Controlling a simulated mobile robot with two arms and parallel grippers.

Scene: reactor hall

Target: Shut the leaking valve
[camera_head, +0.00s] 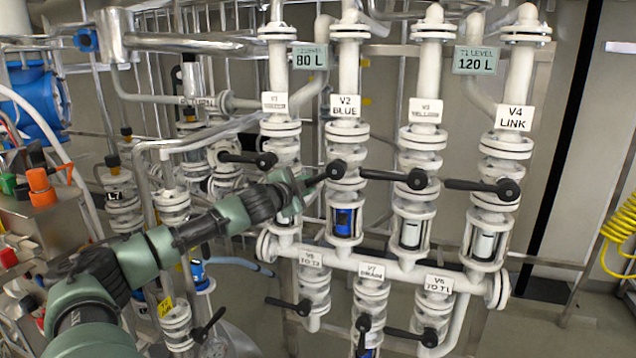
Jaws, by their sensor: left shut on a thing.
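A row of white valves hangs on vertical pipes, each with a black lever. They are labelled V1 (275,102), V2 BLUE (345,106), V3 (426,111) and V4 LINK (514,118). The V2 lever (337,168) points left and slightly down from its pivot. My left gripper (302,187) is shut on the left end of this lever. The V1 (265,160), V3 (417,179) and V4 (508,190) levers point left. Blue shows in the sight glass (343,222) below V2. I cannot tell which valve leaks. My right gripper is not in view.
Lower valves, V7 (371,271) and V6 TO T1 (438,284) among them, hang from a horizontal pipe with levers sticking out. Level signs read 80 L (309,57) and 120 L (475,60). Pipes crowd the left; a yellow coiled hose (618,235) hangs at right.

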